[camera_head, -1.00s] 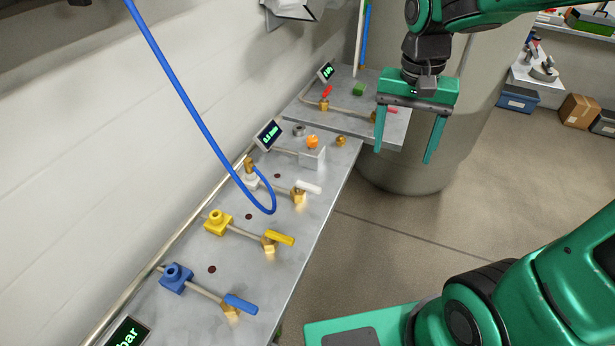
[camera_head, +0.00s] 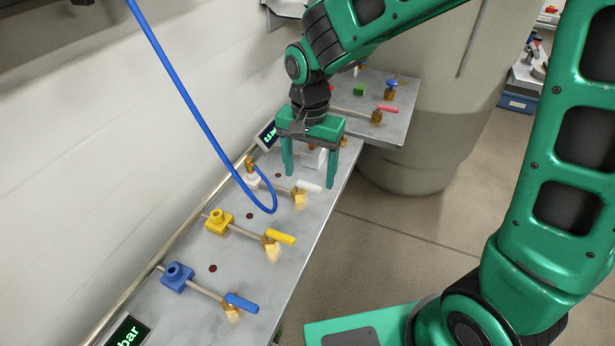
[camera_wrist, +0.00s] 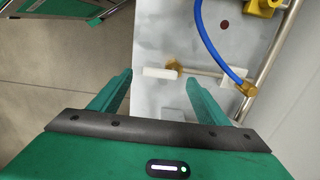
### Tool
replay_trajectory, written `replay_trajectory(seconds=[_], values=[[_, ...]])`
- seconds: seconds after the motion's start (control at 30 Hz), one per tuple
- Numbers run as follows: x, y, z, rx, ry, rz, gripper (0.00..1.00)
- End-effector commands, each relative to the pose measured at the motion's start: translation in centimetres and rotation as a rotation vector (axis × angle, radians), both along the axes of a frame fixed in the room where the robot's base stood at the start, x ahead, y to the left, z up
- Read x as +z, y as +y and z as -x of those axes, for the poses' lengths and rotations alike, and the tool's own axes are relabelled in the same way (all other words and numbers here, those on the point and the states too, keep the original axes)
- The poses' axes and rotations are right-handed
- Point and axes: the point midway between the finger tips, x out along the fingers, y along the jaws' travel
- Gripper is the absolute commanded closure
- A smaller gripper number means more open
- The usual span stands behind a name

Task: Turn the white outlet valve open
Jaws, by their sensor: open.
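The white outlet valve handle (camera_head: 309,186) sits on a brass valve body (camera_head: 299,196) at the near edge of the grey bench. A pipe (camera_head: 281,189) links it to a white fitting (camera_head: 252,181) with a blue hose. My gripper (camera_head: 310,180) is open and points down, above and slightly behind the handle in the head view. In the wrist view, the white handle (camera_wrist: 160,73) lies beyond the fingertips, between their lines, with the brass body (camera_wrist: 173,66) beside it. The gap between my gripper (camera_wrist: 160,85) and the handle is empty; no contact shows.
The blue hose (camera_head: 190,105) hangs down and loops close to the white valve. A yellow valve handle (camera_head: 281,237) and a blue valve handle (camera_head: 241,303) stand nearer along the bench (camera_head: 190,320). A white block (camera_head: 314,158) is partly behind my gripper.

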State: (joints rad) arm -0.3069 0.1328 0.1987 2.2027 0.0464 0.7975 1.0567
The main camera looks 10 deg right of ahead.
Motion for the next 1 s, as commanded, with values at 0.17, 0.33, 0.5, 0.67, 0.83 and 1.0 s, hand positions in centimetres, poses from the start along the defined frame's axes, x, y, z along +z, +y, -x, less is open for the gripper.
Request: replay_trajectory(seconds=[0.17, 0.33, 0.5, 0.67, 0.83, 1.0], values=[[-1.9, 0.0, 0.0, 0.0, 0.001, 0.0, 0.3], [-2.5, 0.0, 0.0, 0.0, 0.0, 0.0, 0.3], [-2.6, 0.0, 0.0, 0.0, -0.001, -0.001, 0.3], [-2.6, 0.0, 0.0, 0.0, -0.001, -0.001, 0.52], [-2.6, 0.4, 0.0, 0.003, -0.001, -0.001, 0.72], [-2.5, 0.2, -0.1, 0.014, -0.002, -0.002, 0.72]])
